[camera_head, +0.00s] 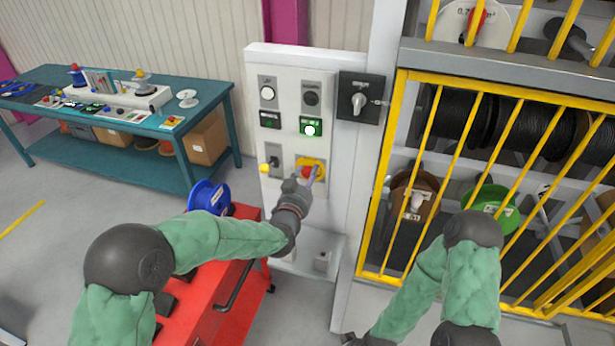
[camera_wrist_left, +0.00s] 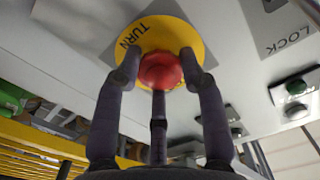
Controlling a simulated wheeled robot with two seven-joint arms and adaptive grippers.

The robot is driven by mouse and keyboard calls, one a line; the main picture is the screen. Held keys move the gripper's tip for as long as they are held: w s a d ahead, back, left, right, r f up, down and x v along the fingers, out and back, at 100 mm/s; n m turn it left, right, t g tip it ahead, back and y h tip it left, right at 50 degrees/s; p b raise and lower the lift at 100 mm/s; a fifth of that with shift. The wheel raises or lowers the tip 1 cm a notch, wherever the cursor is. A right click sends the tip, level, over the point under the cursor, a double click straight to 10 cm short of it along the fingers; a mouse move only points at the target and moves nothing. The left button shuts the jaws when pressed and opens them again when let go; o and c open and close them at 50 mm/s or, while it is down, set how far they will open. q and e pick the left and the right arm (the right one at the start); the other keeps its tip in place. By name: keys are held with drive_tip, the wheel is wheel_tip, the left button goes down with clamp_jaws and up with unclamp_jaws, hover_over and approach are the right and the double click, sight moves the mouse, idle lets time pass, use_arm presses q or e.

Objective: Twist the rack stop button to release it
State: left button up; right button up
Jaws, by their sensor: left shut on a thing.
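The rack stop button (camera_head: 307,171) is a red mushroom knob on a yellow plate, low on the white control panel (camera_head: 331,112). In the left wrist view the red knob (camera_wrist_left: 161,72) sits in the middle of a round yellow disc (camera_wrist_left: 180,36) with "TURN" printed on it. My left gripper (camera_head: 311,178) is at the button, in front of the panel. In the left wrist view its fingers (camera_wrist_left: 160,82) are shut around the knob from several sides. The gripper partly hides the button in the head view.
The yellow barred rack gate (camera_head: 459,122) stands to the right, a red cart (camera_head: 222,298) below left, a teal workbench (camera_head: 133,172) at the left.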

use_arm(q)
drive_tip(key=shift+s+a+b, duration=0.1)
drive_tip(key=shift+s+b, duration=0.25)
idle(0.4)
drive_tip(key=o, duration=0.8)
drive_tip(key=shift+b+v, duration=0.5)
drive_tip(key=shift+v, duration=3.5)
